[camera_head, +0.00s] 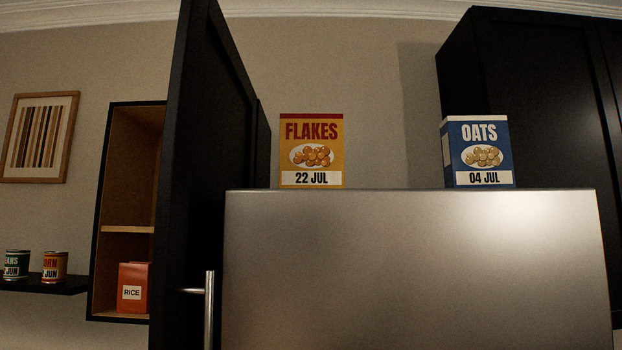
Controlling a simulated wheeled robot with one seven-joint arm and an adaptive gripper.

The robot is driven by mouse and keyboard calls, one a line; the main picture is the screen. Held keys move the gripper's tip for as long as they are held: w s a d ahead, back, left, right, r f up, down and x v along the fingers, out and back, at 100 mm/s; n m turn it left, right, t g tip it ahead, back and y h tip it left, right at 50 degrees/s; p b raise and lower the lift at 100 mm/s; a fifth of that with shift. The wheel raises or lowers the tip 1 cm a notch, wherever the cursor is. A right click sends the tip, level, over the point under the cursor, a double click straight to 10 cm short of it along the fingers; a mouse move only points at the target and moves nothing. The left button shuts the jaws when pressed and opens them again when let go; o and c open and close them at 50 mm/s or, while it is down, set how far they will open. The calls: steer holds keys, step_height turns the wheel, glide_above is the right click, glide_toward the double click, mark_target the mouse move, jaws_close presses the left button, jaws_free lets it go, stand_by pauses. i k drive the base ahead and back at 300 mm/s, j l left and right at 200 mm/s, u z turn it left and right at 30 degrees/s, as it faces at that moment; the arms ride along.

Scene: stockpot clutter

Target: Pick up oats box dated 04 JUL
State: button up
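The oats box (479,150) is blue with a white label reading 04 JUL and a picture of oats. It stands upright on top of the metallic fridge-like unit (410,265), near its right end, with its front facing me. Its base is partly hidden by the unit's top edge. My gripper is not in view.
A yellow flakes box (312,150) dated 22 JUL stands left on the same top, with a clear gap between. An open black cabinet door (205,180) juts out at left. A black cabinet (540,110) hangs at right. An orange rice box (134,287) sits inside the open cabinet.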

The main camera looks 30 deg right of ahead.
mark_target(476, 150)
steer(key=k+l+z, duration=0.1)
steer(key=z, duration=1.4)
steer(key=k+l, duration=0.05)
steer(key=l, duration=0.05)
